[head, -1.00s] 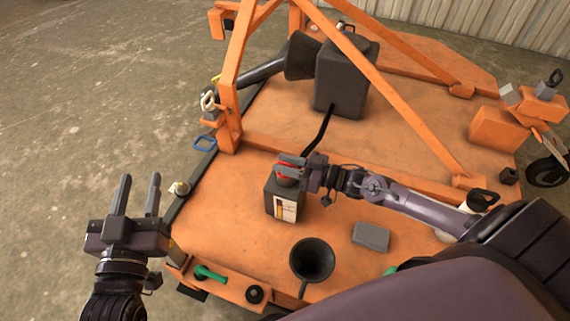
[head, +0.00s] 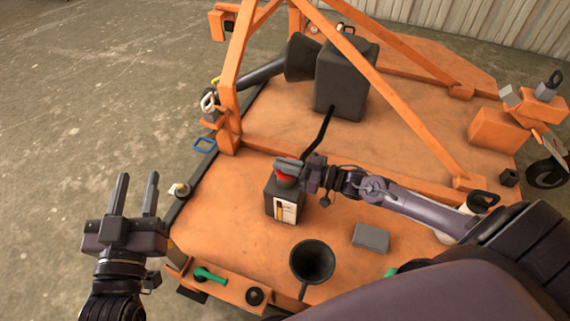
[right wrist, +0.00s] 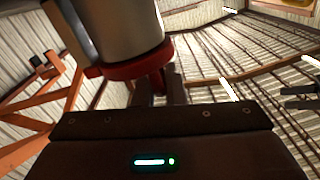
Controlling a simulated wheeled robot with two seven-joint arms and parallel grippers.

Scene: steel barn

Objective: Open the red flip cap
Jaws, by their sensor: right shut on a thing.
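The red flip cap (head: 282,177) sits on top of a black bottle with a pale label (head: 285,209), upright on the orange deck. My right gripper (head: 286,164) is at the cap, its jaws shut on it and partly covering it. In the right wrist view, red material (right wrist: 130,70) shows at the fingers (right wrist: 158,90), below a large grey cylindrical shape; how far the cap is lifted cannot be told. My left gripper (head: 136,195) is open and empty, off the deck's left side, with its fingers pointing up.
A black funnel (head: 312,261) and a grey block (head: 371,237) stand on the deck near the bottle. A large black canister (head: 341,80) stands behind. An orange diagonal bar (head: 405,112) crosses above the deck behind my right arm.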

